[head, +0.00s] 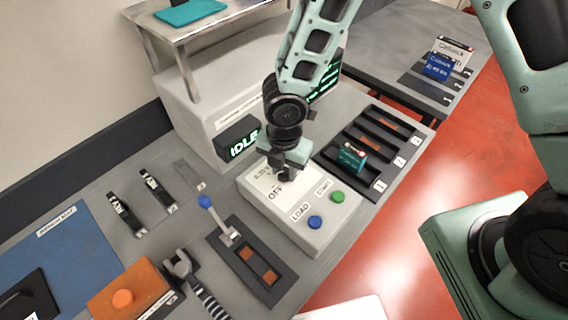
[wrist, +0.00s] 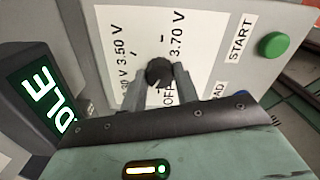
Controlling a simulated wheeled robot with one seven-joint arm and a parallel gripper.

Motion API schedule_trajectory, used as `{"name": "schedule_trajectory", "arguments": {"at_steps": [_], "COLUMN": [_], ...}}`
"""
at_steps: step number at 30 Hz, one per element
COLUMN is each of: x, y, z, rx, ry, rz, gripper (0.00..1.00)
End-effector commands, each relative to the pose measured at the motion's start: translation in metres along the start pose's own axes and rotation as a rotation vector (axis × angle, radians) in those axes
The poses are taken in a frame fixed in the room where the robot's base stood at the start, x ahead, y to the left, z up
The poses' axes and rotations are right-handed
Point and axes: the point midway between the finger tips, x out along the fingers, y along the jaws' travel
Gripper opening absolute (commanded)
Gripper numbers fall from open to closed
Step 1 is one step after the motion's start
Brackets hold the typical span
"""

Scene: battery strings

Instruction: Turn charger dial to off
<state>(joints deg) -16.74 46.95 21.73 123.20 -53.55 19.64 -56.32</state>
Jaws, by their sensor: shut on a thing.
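The charger dial (wrist: 158,72) is a small dark knob on a white label plate with the marks 3.50 V, 3.70 V and OFF. In the wrist view my gripper (wrist: 159,80) has one grey finger on each side of the dial and is shut on it. In the head view my gripper (head: 285,172) reaches down onto the white charger box (head: 318,234), and its fingers hide most of the dial. The OFF mark shows just below the gripper there. I cannot tell exactly which mark the dial points to.
A green START button (head: 337,197) and a blue LOAD button (head: 315,222) sit on the box front. A screen reading IDLE (head: 238,140) stands close to my gripper's left. A dark battery tray (head: 400,150) lies to the right, and a blue-knobbed lever (head: 205,201) to the left.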

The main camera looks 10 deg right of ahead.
Motion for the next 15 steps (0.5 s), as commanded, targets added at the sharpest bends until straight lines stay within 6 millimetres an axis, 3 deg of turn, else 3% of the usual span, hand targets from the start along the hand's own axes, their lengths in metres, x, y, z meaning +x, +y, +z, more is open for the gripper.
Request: {"name": "schedule_trajectory", "arguments": {"at_steps": [15], "x": [-0.0018], "y": [0.0002], "z": [0.0007], "rx": [-0.4], "ry": [-0.001], "rz": [0.0], "gripper": [0.07]}}
